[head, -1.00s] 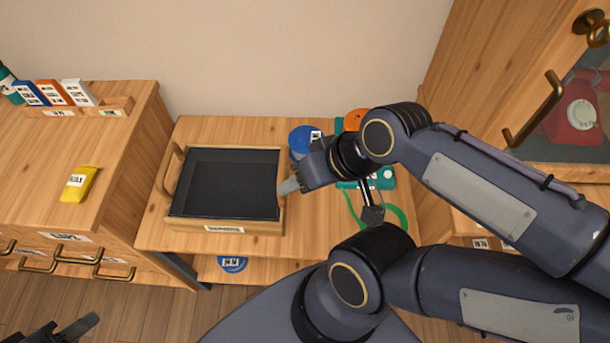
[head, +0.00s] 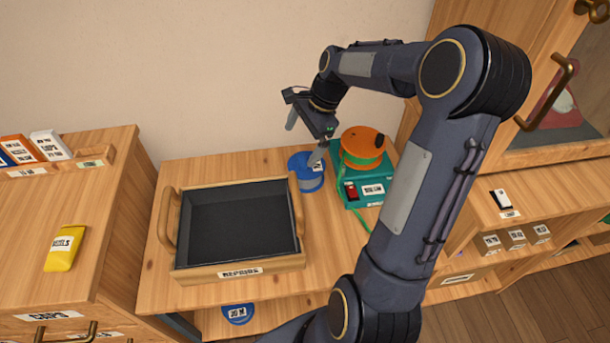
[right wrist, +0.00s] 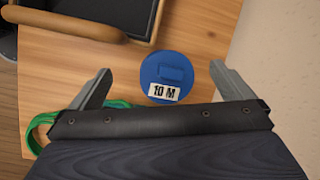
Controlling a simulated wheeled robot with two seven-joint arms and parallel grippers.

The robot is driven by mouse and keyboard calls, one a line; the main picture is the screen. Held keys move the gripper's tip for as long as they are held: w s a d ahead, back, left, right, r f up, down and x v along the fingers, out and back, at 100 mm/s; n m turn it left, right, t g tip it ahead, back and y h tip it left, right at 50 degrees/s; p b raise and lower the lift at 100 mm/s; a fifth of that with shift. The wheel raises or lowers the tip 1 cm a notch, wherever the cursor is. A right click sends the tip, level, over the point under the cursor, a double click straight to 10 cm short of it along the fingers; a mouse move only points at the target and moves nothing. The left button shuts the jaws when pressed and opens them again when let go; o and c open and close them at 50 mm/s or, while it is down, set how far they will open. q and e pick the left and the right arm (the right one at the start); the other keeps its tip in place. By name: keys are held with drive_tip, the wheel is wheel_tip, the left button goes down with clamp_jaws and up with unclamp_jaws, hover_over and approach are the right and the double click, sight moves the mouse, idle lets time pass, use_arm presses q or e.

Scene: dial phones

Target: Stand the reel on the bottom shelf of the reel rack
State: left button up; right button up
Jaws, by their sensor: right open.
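A blue reel (head: 308,181) stands on the wooden worktop, just right of the black-lined tray. In the right wrist view the reel (right wrist: 164,68) shows a "10 M" label. My right gripper (head: 304,138) is open and above the reel. In the right wrist view its two fingers (right wrist: 160,82) are apart, with the reel showing between them. I cannot tell how far above it they are. A blue item labelled "20 M" (head: 238,314) shows on a lower level beneath the worktop. I cannot make out which structure is the reel rack. My left gripper is out of view.
The wood-framed tray (head: 242,275) is empty and has side handles. Right of the reel stands a teal device (head: 352,171) with an orange-topped spool (head: 362,145) and green cord. A cabinet with a yellow packet (head: 65,248) is at left. Shelving with drawers (head: 480,215) is at right.

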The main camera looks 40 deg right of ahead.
sight(302, 159)
drive_tip(key=d+f+m, duration=0.1)
drive_tip(key=f, duration=0.1)
drive_tip(key=w+d+f+m, duration=0.1)
drive_tip(key=f, duration=0.1)
drive_tip(key=w+d+f+m+b, duration=0.1)
drive_tip(key=d+f, duration=0.1)
drive_tip(key=shift+w+d+f+m+y, duration=0.1)
drive_tip(key=shift+f+m+y, duration=0.05)
drive_tip(key=shift+m+y, duration=0.2)
drive_tip(key=shift+f, duration=0.35)
drive_tip(key=b+x, duration=0.1)
drive_tip(key=x, duration=0.6)
